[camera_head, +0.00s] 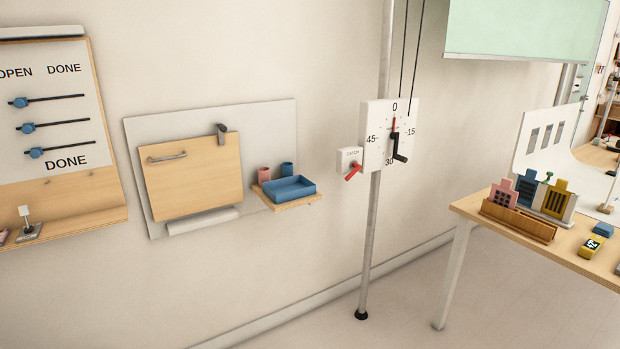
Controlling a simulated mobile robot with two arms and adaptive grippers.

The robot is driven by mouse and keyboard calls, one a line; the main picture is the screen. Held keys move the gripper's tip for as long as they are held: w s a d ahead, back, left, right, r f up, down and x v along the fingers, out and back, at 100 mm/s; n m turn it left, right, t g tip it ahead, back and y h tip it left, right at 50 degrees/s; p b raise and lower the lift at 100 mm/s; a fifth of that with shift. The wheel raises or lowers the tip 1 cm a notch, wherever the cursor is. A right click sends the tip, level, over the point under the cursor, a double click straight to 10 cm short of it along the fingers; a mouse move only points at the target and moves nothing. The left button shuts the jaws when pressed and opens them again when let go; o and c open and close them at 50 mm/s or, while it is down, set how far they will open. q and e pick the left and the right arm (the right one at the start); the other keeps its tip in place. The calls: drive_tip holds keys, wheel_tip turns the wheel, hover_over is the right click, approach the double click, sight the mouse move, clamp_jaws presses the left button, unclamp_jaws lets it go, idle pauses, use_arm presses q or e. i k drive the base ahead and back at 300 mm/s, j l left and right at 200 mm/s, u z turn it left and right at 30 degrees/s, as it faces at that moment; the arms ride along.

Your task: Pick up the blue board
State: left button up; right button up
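A dark blue board (526,189) with a notched top stands upright on the wooden table (590,258) at the right. It is between a pink board (503,196) at its left and a yellow board (556,199) at its right. Its lower part is hidden behind a brown wooden rack (518,222). Neither of my grippers is in view.
A white panel with slots (546,140) stands behind the boards. A yellow device (592,246) and a small blue block (603,230) lie on the table. A metal pole (371,240) and dial (377,152) stand left of it. Open floor lies between.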

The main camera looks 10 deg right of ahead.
sight(526, 187)
drive_tip(key=i+l+z, duration=0.25)
drive_tip(key=i+z, duration=1.2)
drive_tip(key=i+j+z, duration=0.3)
drive_tip(key=z, duration=0.2)
